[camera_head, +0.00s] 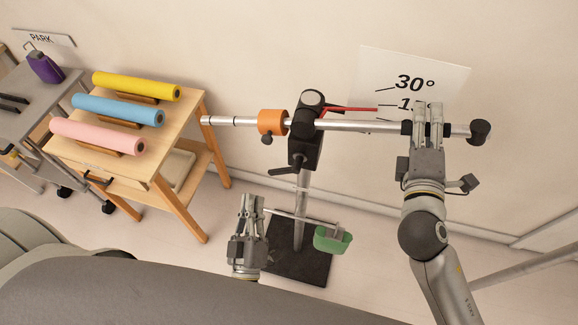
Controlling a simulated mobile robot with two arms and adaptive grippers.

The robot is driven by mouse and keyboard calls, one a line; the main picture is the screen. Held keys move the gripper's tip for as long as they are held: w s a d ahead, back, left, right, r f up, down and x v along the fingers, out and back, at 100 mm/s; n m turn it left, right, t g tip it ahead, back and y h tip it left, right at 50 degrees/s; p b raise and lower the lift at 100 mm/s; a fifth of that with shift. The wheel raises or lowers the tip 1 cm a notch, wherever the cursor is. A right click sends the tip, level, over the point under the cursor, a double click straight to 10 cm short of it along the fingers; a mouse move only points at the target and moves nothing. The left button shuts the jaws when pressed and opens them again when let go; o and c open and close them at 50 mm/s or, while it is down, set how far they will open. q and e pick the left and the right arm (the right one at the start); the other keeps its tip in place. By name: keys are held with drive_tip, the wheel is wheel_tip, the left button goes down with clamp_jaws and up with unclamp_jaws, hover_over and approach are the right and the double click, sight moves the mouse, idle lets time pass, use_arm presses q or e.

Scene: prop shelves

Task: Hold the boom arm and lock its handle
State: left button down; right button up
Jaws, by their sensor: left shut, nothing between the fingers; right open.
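The boom arm (360,126) is a silver tube lying nearly level across a stand. It has an orange weight (272,122) on its left part and a black end (480,131) at the right. A black clamp head (311,104) holds it on the pole (301,205). A small black lever handle (282,171) sticks out left below the clamp. My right gripper (428,108) is open, with its fingers at the boom's right part; contact is unclear. My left gripper (250,202) is shut and empty, low and left of the pole, below the handle.
A red pointer (350,109) extends right from the clamp before a white angle card (440,78). A green tray (333,239) hangs on a thin rod beside the pole, above the black base (290,268). A wooden cart (165,160) with coloured rolls stands left.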

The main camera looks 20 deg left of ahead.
drive_tip(key=shift+s+f, duration=0.1)
drive_tip(key=shift+s, duration=0.6)
drive_tip(key=s+b, duration=0.2)
drive_tip(key=s, duration=0.7)
drive_tip(key=shift+s, duration=0.3)
